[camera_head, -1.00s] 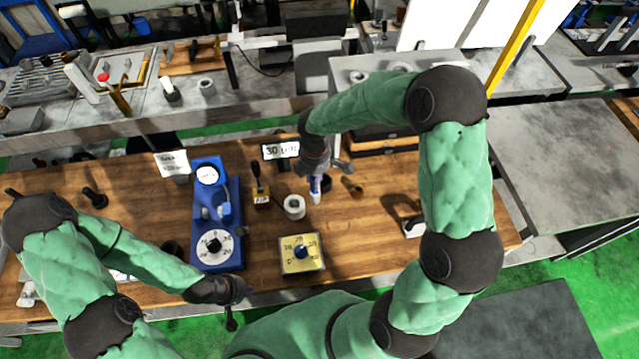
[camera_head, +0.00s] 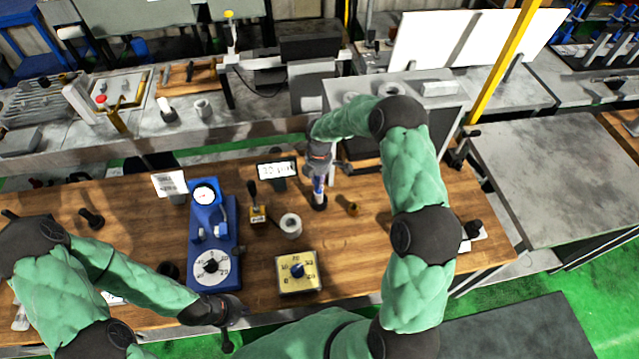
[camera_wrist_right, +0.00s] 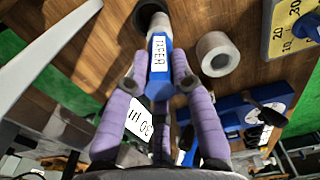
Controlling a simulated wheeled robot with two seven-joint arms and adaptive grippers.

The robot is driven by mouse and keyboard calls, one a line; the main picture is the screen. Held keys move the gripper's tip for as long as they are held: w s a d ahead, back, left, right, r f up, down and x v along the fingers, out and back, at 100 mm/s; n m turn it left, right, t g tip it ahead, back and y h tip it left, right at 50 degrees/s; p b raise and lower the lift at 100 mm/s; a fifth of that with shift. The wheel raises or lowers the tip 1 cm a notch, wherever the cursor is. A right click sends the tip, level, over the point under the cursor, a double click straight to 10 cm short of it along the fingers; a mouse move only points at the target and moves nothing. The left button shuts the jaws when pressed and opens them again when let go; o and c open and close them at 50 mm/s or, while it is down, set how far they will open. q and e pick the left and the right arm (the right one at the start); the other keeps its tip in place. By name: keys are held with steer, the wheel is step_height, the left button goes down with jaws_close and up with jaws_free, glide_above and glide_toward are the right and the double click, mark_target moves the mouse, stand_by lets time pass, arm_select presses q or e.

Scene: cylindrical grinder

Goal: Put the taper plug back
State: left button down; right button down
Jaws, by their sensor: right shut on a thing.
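The taper plug (camera_wrist_right: 160,65) has a blue handle with a white label reading TAPER. My right gripper (camera_wrist_right: 160,85) is shut on that handle, its purple-padded fingers around it. The plug's pale far end meets a round black holder (camera_wrist_right: 148,12) on the wooden bench; how deep it sits inside I cannot tell. In the head view the plug (camera_head: 318,187) stands nearly upright at the black holder (camera_head: 319,204), below my right gripper (camera_head: 318,168). My left gripper (camera_head: 230,312) hangs at the bench's front edge, away from the plug; its fingers are unclear.
A pale ring (camera_head: 291,225) and a brass piece (camera_head: 352,209) stand near the holder. A small display (camera_head: 278,171) stands behind. A blue gauge stand (camera_head: 213,240) and a yellow dial block (camera_head: 299,272) are to the left and front. The bench right of the brass piece is mostly clear.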

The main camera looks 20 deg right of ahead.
steer(key=shift+w+d+f, duration=0.35)
steer(key=shift+w+f, duration=0.2)
steer(key=shift+f, duration=0.2)
step_height(320, 180, down, 3)
steer(key=shift+w+r+p, duration=0.1)
steer(key=shift+p, duration=0.3)
steer(key=shift+f, duration=0.25)
steer(key=shift+f, duration=0.1)
steer(key=c, duration=1.1)
jaws_free()
steer(key=shift+o, duration=0.2)
